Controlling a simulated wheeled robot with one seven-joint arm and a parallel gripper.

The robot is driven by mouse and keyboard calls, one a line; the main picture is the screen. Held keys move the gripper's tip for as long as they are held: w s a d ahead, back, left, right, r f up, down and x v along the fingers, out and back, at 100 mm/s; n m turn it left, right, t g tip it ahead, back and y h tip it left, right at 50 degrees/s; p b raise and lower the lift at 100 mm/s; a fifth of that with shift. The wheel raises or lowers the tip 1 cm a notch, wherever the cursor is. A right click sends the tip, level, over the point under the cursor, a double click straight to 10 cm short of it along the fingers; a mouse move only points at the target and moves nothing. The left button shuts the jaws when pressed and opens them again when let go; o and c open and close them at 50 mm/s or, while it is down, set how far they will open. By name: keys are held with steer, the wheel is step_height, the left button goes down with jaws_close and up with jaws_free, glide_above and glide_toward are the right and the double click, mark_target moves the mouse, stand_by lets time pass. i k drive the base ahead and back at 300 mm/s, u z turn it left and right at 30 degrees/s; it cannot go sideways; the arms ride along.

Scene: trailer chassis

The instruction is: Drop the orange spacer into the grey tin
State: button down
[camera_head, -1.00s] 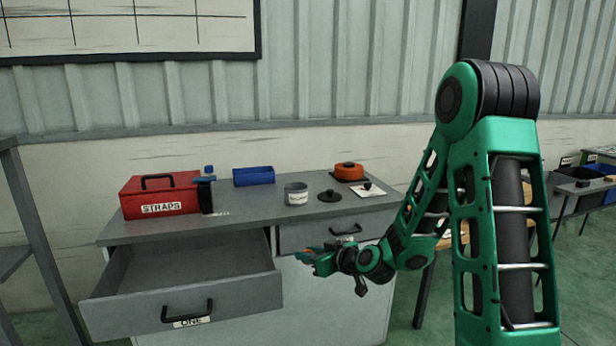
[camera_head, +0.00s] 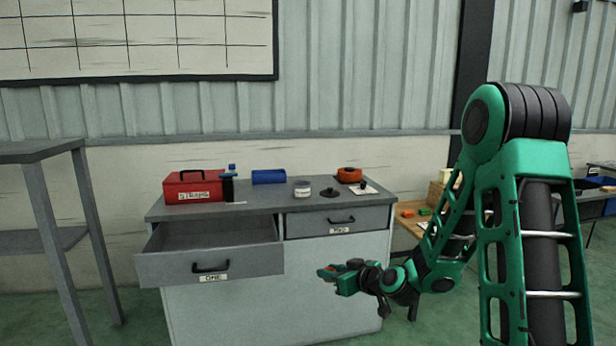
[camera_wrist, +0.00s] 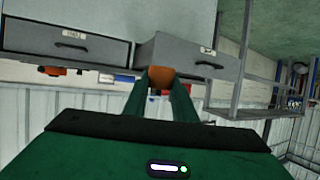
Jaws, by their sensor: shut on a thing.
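The orange spacer (camera_wrist: 161,80) is held between the two green fingertips of my gripper (camera_wrist: 160,88) in the wrist view. The grey tin (camera_head: 302,189) stands upright on the bench top, with a pale label band. Its inside is too small to make out. A dark round lid with a knob (camera_head: 329,193) lies to the right of it.
Drawer ONE (camera_head: 213,265) stands pulled open and looks empty; drawer TWO (camera_head: 322,222) is shut. A red STRAPS box (camera_head: 192,190), a blue bin (camera_head: 269,176) and an orange pot (camera_head: 349,175) stand on the bench (camera_head: 260,200). A grey rack (camera_head: 97,240) stands at left.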

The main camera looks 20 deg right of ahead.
mark_target(304, 190)
steer(key=z, duration=0.95)
steer(key=i, duration=1.9)
steer(key=u, duration=0.35)
